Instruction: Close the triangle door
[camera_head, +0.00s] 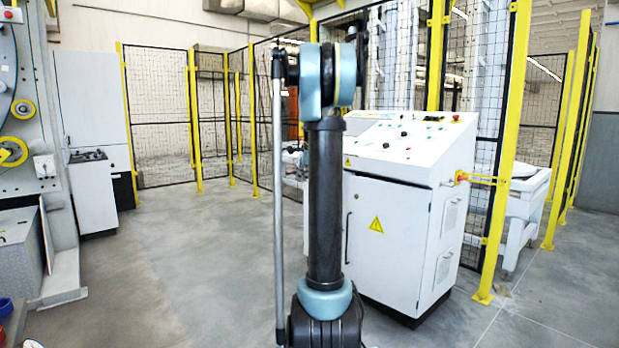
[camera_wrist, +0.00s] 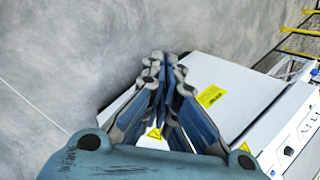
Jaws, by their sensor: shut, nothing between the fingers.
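The triangle door (camera_head: 390,246) is the white front panel of the control cabinet, with a yellow warning triangle and a dark vertical handle at its left. It looks close to flush in the head view, but my arm covers its left side, so I cannot tell if a gap is there. In the wrist view my gripper (camera_wrist: 165,62) is shut and empty, its fingers together in front of the white cabinet (camera_wrist: 245,92). A yellow triangle (camera_wrist: 154,133) shows partly behind the fingers. I cannot tell if they touch the door. The head view does not clearly show my gripper.
The cabinet's sloped console (camera_head: 400,138) carries knobs and buttons. A yellow fence post (camera_head: 505,150) stands at its right, with mesh fencing behind. A grey machine (camera_head: 30,130) with yellow rollers stands at the left. The floor (camera_head: 180,260) between them is clear.

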